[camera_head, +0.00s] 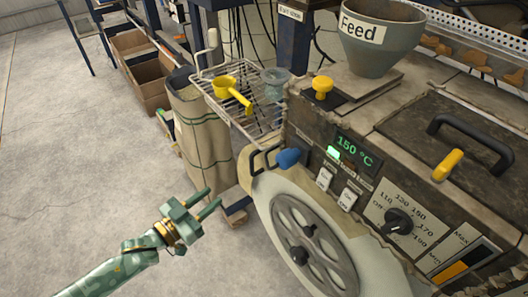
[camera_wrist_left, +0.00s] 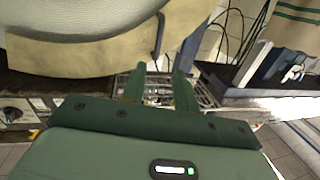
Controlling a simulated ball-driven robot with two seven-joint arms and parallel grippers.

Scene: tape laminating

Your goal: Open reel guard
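The reel guard (camera_head: 263,190) is a beige rounded cover around a grey spoked reel (camera_head: 312,245) on the machine's front. A black handle (camera_head: 265,158) stands out from its upper left edge. My left gripper (camera_head: 212,196) is open and empty, left of the guard and apart from it in the head view. In the left wrist view, the beige guard (camera_wrist_left: 90,50) fills the upper left. The dark handle (camera_wrist_left: 160,35) shows close to the tips of my open left gripper (camera_wrist_left: 163,62); I cannot tell whether they touch. My right gripper is not in view.
A blue knob (camera_head: 288,158) sits just right of the handle. A wire rack (camera_head: 250,118) holding a yellow scoop (camera_head: 232,92) juts out above, and a tall sack (camera_head: 198,130) stands behind my left gripper. The floor (camera_head: 70,150) at left is clear.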

